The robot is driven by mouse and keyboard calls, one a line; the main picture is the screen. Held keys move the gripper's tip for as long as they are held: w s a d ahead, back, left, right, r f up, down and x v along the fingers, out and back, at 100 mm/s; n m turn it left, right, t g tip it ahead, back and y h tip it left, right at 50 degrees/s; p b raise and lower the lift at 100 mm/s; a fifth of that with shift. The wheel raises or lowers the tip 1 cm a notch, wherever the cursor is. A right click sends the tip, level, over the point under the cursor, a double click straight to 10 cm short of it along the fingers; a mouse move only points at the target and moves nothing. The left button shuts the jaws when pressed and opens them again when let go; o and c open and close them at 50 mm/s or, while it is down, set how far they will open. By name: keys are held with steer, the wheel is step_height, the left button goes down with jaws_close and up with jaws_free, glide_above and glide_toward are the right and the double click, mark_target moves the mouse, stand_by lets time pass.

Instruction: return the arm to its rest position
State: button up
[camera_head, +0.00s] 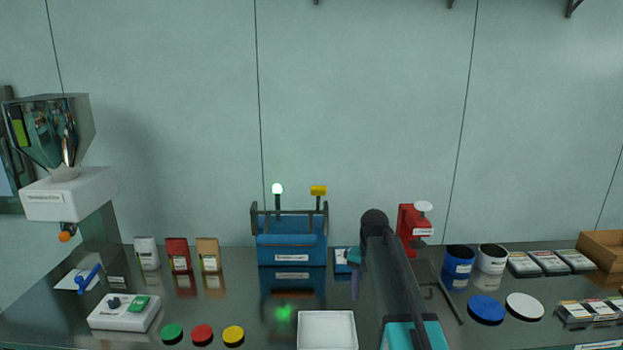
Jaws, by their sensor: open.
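My arm rises from the bottom right of centre and bends over at a dark joint. My gripper (355,288) hangs from it, pointing down above the dark bench (240,290), partly behind the arm link. Its jaws are small here; they are open, and I see nothing held between them. The blue vibrating sieve box (291,249) with its dark frame stands left of the gripper, apart from it. A white tray (327,331) lies nearer me, left of the arm.
A red device (413,229) stands just right of the arm, with a thin rod in front. Blue (458,262) and white (491,258) containers stand farther right. Bags (178,254), coloured discs (202,334) and a hopper (52,130) are at left. Space above the bench centre is clear.

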steer(key=s+f+n+g+b, duration=0.1)
steer(key=s+f+b, duration=0.1)
steer(key=s+f, duration=0.65)
steer(key=s+f+n+g+b, duration=0.1)
steer(key=s+f, duration=0.3)
steer(key=f, duration=1)
steer(key=s+f+n+g+b, duration=0.1)
steer(key=s+f+b, duration=0.1)
steer(key=s+f, duration=0.65)
steer(key=s+f+n+g+b, duration=0.2)
steer(key=s+f+n+b, duration=0.1)
steer(key=s+f, duration=2)
steer(key=s+b, duration=0.1)
steer(key=s, duration=0.2)
steer(key=shift+s+g+b, duration=0.25)
steer(key=shift+g+b, duration=0.1)
steer(key=shift+g, duration=0.05)
